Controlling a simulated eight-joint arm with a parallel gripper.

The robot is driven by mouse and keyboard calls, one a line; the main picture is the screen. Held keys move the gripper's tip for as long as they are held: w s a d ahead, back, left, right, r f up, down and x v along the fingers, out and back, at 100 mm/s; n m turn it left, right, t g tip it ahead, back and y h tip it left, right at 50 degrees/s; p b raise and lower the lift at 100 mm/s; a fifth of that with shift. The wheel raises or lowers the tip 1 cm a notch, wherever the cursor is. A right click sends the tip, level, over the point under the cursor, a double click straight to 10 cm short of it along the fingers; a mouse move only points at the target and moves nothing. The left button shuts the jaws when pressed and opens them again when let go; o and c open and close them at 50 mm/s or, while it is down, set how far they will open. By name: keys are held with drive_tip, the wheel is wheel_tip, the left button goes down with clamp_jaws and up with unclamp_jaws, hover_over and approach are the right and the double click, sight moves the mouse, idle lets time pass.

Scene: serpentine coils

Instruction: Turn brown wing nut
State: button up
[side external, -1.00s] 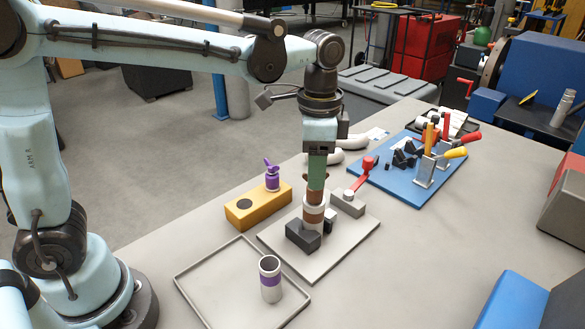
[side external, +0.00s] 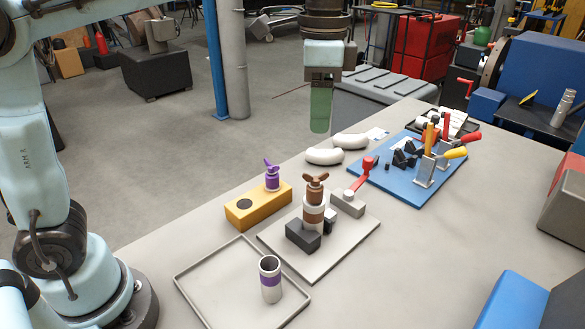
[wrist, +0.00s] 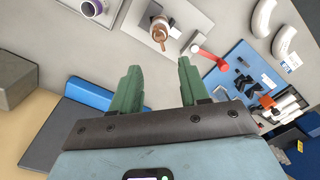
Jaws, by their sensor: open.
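The brown wing nut (side external: 315,188) sits upright on top of a white cylinder with a brown band (side external: 313,215), held in a fixture on a light grey plate (side external: 345,247). In the wrist view the brown wing nut (wrist: 160,34) is beyond the fingertips, between them in the picture. My gripper (side external: 321,130) hangs well above the wing nut, apart from it, its green fingers pointing down. In the wrist view my gripper (wrist: 159,85) has its two green fingers spread with nothing between them.
A red-handled clamp (side external: 360,178) stands beside the fixture. A purple wing nut part (side external: 272,178) stands on a yellow block (side external: 245,212). A purple-banded cylinder (side external: 270,283) stands in a shallow tray (side external: 195,303). White curved pipes (side external: 324,157) and a blue tool board (side external: 395,192) lie behind. The front table is clear.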

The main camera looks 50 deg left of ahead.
sight(316, 172)
drive_tip(key=shift+r, duration=0.6)
drive_tip(key=shift+c, duration=0.4)
drive_tip(key=shift+c, duration=0.8)
wheel_tip(316, 172, down, 12)
drive_tip(key=shift+n, duration=1)
clamp_jaws()
